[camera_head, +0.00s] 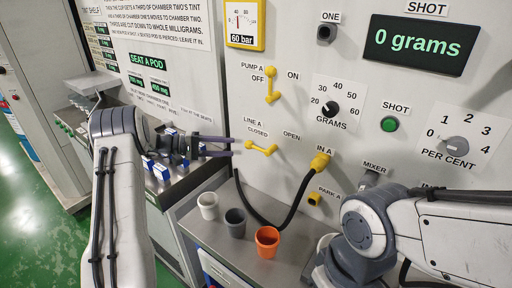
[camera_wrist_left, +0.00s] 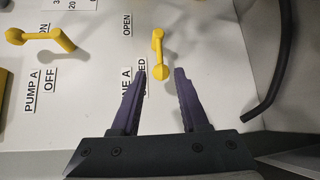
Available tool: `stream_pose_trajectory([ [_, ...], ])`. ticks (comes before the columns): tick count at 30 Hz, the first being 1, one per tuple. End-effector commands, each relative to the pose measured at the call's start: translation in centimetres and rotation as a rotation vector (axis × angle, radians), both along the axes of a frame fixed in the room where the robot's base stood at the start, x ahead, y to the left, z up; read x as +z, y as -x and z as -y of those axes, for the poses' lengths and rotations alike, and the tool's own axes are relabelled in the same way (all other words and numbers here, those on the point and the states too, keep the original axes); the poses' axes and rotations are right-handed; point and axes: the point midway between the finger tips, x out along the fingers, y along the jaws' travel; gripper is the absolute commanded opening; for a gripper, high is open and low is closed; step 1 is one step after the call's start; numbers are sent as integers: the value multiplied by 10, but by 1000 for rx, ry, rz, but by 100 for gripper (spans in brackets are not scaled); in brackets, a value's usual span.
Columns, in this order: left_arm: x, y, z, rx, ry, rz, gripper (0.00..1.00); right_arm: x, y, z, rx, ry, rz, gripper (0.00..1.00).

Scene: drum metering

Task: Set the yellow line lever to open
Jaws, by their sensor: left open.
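The yellow line lever (camera_head: 262,149) is on the upright panel under the LINE A label, between the CLOSED and OPEN labels. In the left wrist view the lever (camera_wrist_left: 158,50) has its near end by the CLOSED label and between my fingertips as seen from there. My left gripper (camera_head: 232,146) is open and empty, its fingers pointing right at the lever's CLOSED end. In the left wrist view its two purple fingers (camera_wrist_left: 160,72) stand apart on either side of that end, with no clear contact. My right arm shows at the lower right, but its gripper fingers are not visible.
The yellow PUMP A lever (camera_head: 271,84) is just above. A black hose (camera_head: 290,207) hangs below from the yellow IN A fitting (camera_head: 320,162). A white cup (camera_head: 208,206), a grey cup (camera_head: 235,222) and an orange cup (camera_head: 267,242) stand on the shelf below.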

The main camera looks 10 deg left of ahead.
Motion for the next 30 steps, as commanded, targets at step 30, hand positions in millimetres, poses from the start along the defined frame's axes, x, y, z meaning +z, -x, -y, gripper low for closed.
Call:
stream_pose_trajectory([
  [30, -14, -39, 93, 5, 4, 2, 44, 32, 0, 0, 0, 0, 0, 44],
])
